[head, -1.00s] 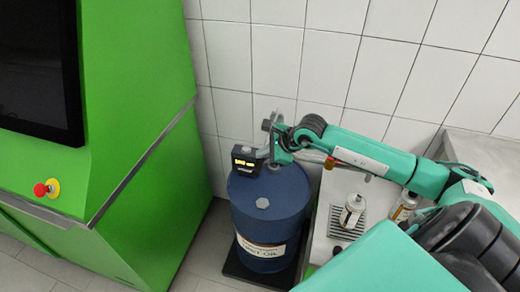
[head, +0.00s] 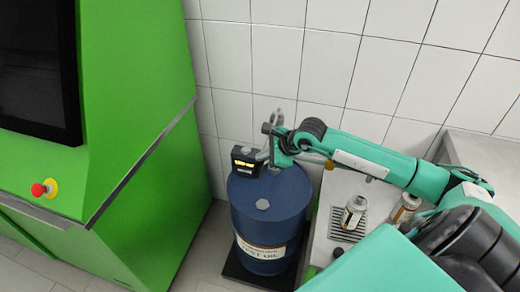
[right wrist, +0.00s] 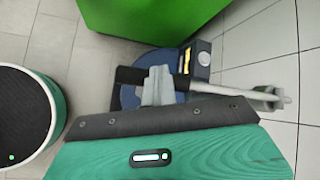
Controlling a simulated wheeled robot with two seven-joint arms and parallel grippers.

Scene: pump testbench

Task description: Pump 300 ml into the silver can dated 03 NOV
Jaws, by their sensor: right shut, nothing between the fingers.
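The pump's dark meter (head: 246,161) with a lit yellow display sits on top of the blue oil drum (head: 268,222); I cannot read its digits surely. My right gripper (head: 272,155) is shut and empty beside the meter at the pump head, over the drum. In the right wrist view its fingers (right wrist: 158,86) are together, close to the pump's grey spout (right wrist: 235,87). My left gripper is out of view.
A green machine (head: 130,140) with a dark screen and a red emergency button (head: 40,190) stands at the left. The grate (head: 346,235) lies on a metal bench (head: 322,240). A tiled wall closes the back.

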